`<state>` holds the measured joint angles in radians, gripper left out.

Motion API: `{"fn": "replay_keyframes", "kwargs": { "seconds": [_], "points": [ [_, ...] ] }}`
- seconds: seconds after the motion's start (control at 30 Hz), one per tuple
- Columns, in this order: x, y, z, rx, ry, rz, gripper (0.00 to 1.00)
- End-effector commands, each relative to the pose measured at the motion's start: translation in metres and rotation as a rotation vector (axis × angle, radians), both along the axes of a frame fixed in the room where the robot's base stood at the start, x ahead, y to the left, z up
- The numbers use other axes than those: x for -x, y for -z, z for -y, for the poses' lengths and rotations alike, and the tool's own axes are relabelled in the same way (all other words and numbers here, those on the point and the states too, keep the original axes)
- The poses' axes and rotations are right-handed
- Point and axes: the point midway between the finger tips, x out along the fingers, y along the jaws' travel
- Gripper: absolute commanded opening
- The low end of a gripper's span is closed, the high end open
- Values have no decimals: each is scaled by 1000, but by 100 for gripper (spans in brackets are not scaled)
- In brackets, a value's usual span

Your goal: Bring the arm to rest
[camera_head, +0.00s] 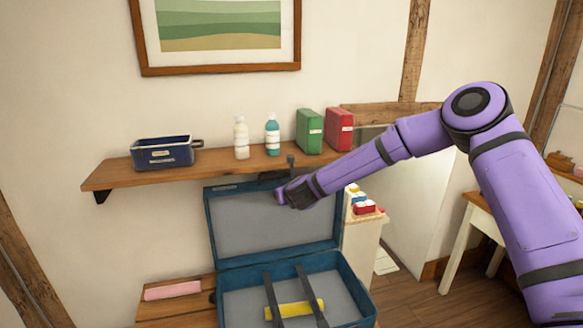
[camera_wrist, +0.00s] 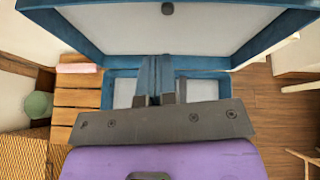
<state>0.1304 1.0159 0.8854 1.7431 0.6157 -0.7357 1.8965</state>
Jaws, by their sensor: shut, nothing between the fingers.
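My purple arm reaches in from the right in the head view, and my gripper (camera_head: 284,192) is in front of the raised lid of the blue suitcase (camera_head: 214,240). In the wrist view my gripper (camera_wrist: 154,100) is shut, its fingers together with nothing visible between them. The open suitcase (camera_wrist: 107,92) lies below and beyond it there, with its lid upright. A yellow item (camera_head: 295,309) lies in the suitcase near two dark straps, seen in the head view. Whether my gripper touches the lid I cannot tell.
A wall shelf (camera_head: 115,176) holds a navy bin (camera_head: 163,152), two bottles, a green box (camera_head: 310,130) and a red box (camera_head: 339,130), close above my gripper. A pink item (camera_head: 172,290) lies on the wooden slats left of the suitcase. A desk (camera_head: 484,219) stands at right.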

Motion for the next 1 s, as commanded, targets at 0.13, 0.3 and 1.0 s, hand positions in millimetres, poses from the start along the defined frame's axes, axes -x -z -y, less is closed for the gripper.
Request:
{"fn": "replay_keyframes", "kwargs": {
  "seconds": [0.13,0.3,1.0],
  "points": [
    [17,-41,2,183,-183,87,0],
    [40,-81,12,410,-387,174,0],
    [179,-210,123,1305,-1064,342,0]
  ]
}}
